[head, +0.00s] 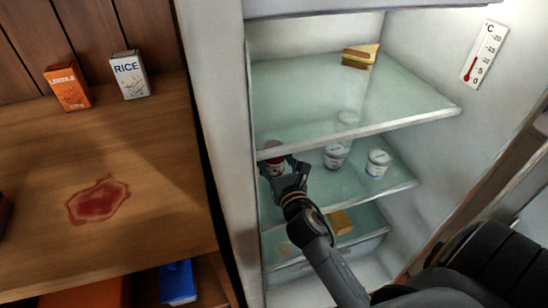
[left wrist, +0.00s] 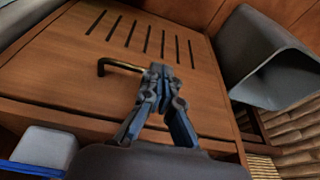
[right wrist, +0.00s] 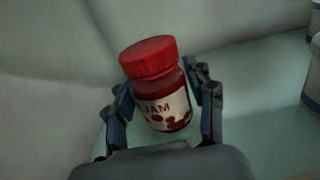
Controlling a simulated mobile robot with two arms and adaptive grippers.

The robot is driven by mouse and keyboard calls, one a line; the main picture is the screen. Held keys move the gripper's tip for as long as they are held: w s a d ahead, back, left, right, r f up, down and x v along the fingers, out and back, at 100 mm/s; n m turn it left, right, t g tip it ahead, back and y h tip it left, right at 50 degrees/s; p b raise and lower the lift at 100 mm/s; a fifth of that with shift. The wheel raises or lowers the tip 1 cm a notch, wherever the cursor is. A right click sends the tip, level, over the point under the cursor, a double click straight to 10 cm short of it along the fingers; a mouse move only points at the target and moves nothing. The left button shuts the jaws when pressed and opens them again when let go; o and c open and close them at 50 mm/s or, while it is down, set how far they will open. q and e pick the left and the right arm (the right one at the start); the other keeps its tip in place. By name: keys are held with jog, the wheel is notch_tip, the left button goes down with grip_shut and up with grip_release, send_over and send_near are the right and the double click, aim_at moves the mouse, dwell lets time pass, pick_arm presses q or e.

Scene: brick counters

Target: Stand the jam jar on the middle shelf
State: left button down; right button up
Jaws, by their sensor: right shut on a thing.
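The jam jar (right wrist: 160,88), red-lidded with a "JAM" label, sits between the fingers of my right gripper (right wrist: 165,105), which is shut on it. It looks slightly tilted in the right wrist view. In the head view the jar (head: 273,160) is inside the fridge at the left, below the top shelf (head: 300,95) and over the middle shelf (head: 350,195); my right gripper (head: 286,172) partly hides it. I cannot tell whether its base touches the shelf. My left gripper (left wrist: 160,75) is shut and empty, outside the head view.
White tubs (head: 377,163) stand on the middle shelf, right of the jar. A sandwich (head: 360,56) is on the top shelf and a yellow block (head: 341,222) lies lower down. On the counter left are a rice box (head: 130,76), an orange box (head: 68,87) and a red spill (head: 99,200).

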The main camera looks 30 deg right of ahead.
aim_at(278, 167)
pick_arm(q)
jog(key=shift+r, duration=0.15)
jog(key=shift+r, duration=0.15)
pick_arm(e)
jog(key=o, duration=1.5)
jog(key=shift+f, duration=0.1)
jog(key=v, duration=0.6)
jog(key=shift+s, duration=0.25)
jog(key=b+v, duration=0.1)
jog(key=v, duration=0.3)
jog(key=shift+s, duration=0.15)
pick_arm(q)
jog(key=shift+v, duration=1.45)
pick_arm(e)
jog(key=shift+s+a, duration=0.15)
jog(key=shift+s, duration=0.5)
pick_arm(q)
jog(key=shift+w+a, duration=0.1)
jog(key=shift+w, duration=0.1)
